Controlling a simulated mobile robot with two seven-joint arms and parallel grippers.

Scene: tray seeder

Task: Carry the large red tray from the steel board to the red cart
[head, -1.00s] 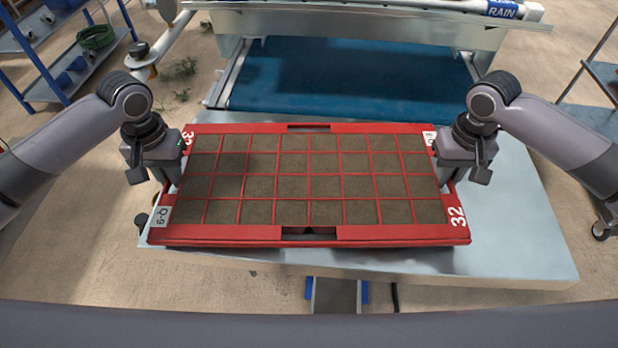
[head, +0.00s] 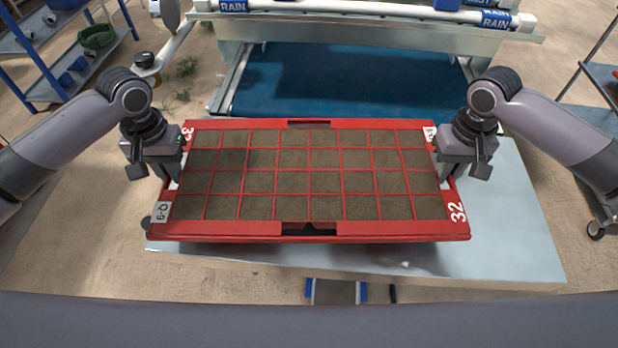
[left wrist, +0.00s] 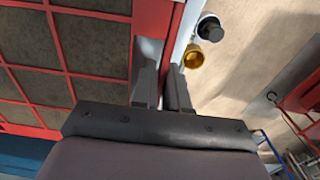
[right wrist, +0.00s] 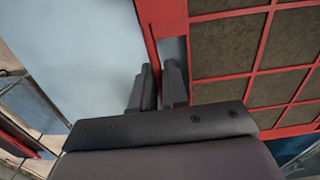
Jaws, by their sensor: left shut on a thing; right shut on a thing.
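The large red tray (head: 260,230) has a grid of soil-filled cells and carries the marks Q-9 and 32. It is above the steel board (head: 500,235) and looks level. My left gripper (head: 168,178) is shut on the tray's left end rim, which also shows in the left wrist view (left wrist: 171,45). My right gripper (head: 452,178) is shut on the right end rim, seen also in the right wrist view (right wrist: 149,40). The tray hides much of the board. The red cart cannot be made out for certain.
A machine with a blue belt (head: 345,80) and a white pipe marked RAIN (head: 370,10) stands behind the board. A blue-framed shelf (head: 75,65) is at the far left. Another shelf (head: 600,85) is at the right. Bare floor (head: 75,235) shows at left.

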